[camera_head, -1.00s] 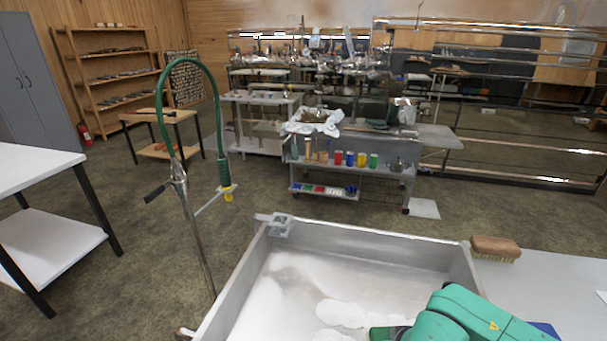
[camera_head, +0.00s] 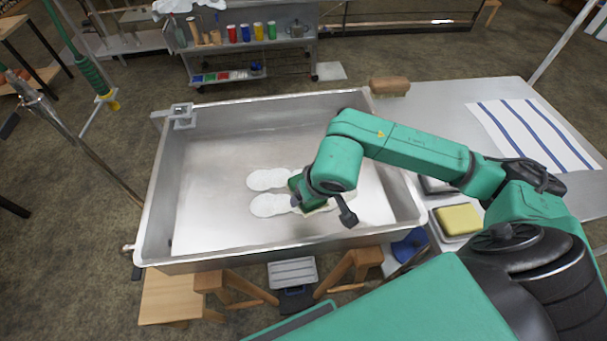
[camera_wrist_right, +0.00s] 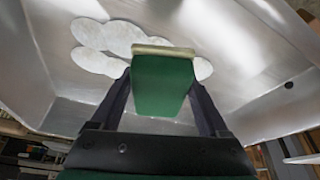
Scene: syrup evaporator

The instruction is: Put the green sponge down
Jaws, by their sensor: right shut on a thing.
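The green sponge (camera_wrist_right: 163,88), dark green with a cream layer along one edge, sits between the dark fingers of my right gripper (camera_wrist_right: 160,95) in the right wrist view. The gripper is shut on it. In the head view my right arm reaches into the wide metal basin (camera_head: 215,107), and the hand is low over its floor, beside white round patches (camera_head: 268,179). My arm largely hides the sponge there. I cannot tell whether the sponge touches the basin floor. My left gripper is out of view.
A wooden brush (camera_head: 389,86) lies by the basin's far right corner. A striped cloth (camera_head: 535,130) and a yellow sponge (camera_head: 458,219) in a tray are to the right. A tap stand (camera_head: 75,140) rises at left. The basin's left floor is clear apart from the patches.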

